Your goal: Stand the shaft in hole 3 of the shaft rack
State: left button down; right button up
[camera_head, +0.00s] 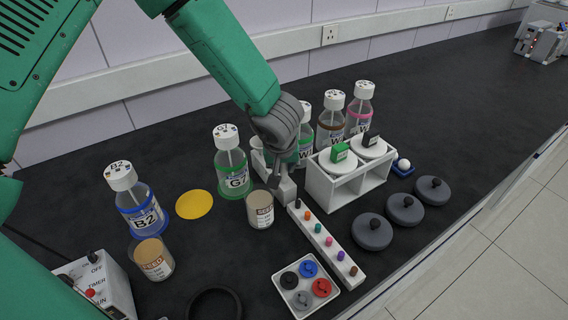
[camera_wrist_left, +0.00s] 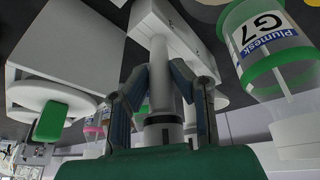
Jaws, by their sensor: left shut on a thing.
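My left gripper (camera_head: 277,178) points down just behind the near row of small coloured pegs. In the wrist view, its two fingers (camera_wrist_left: 162,100) are shut on the shaft (camera_wrist_left: 160,75), a pale rod with a dark band near the gripper. The shaft's far end meets a white block (camera_wrist_left: 158,20), which seems to be the shaft rack; in the head view this block (camera_head: 287,192) lies at the gripper's tips. The rack's hole numbers cannot be read, and I cannot tell whether the shaft's end is in a hole. My right gripper is not in view.
A white strip with coloured pegs (camera_head: 314,238) runs toward the front. A white two-bay stand (camera_head: 328,187) with round lids is to the right, a green-banded bottle (camera_head: 231,165) and tan cup (camera_head: 260,209) to the left. Dark knobbed discs (camera_head: 372,232) lie front right.

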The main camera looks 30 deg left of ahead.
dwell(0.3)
pick_arm(q)
jog(key=c, duration=1.3)
grip_release()
jog(key=shift+s+r, duration=0.1)
jog(key=shift+r, duration=0.2)
jog(key=v, duration=1.1)
notch_tip(320, 180, up, 6)
jog(key=p, duration=0.6)
